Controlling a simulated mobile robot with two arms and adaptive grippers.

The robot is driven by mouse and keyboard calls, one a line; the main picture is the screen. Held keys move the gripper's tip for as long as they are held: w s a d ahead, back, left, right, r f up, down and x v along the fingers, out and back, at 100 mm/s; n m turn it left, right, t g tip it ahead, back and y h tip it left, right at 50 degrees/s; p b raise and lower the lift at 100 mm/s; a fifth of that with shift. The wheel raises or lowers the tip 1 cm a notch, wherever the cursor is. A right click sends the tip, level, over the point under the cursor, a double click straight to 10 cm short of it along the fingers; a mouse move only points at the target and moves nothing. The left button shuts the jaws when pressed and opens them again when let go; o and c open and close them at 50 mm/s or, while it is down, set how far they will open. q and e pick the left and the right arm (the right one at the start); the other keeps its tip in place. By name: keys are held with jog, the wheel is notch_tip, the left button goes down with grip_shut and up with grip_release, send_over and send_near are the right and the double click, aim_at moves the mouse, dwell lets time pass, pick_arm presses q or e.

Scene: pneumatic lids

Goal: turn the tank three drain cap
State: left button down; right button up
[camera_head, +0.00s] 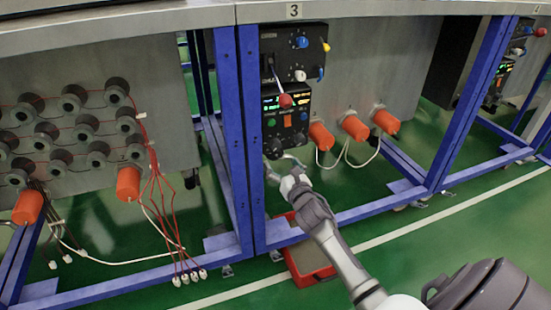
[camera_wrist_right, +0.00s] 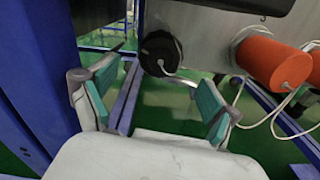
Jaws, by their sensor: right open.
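Tank three stands under the "3" sign (camera_head: 294,11). A round black cap (camera_wrist_right: 160,52), which looks like the drain cap, is low on the tank. A thin metal pipe or handle curves beside it. In the head view this cap (camera_head: 273,147) is small, just below the control box. My right gripper (camera_head: 285,166) is just below and in front of the cap, near the blue post. In the right wrist view the gripper (camera_wrist_right: 155,88) is open, with green pads either side of empty space. The cap lies beyond the fingertips, apart from them. My left gripper is not in view.
Orange cylinders (camera_head: 355,127) with white cables stick out right of the cap; one (camera_wrist_right: 272,60) is close to the right finger. Blue frame posts (camera_head: 248,130) stand at left. A red tray (camera_head: 314,261) lies on the green floor below.

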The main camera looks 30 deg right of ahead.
aim_at(276, 155)
jog(key=b+x, duration=0.1)
jog(key=x, duration=0.5)
jog(key=shift+s+d+b, duration=0.1)
jog(key=shift+b, duration=0.25)
jog(key=c, duration=1.1)
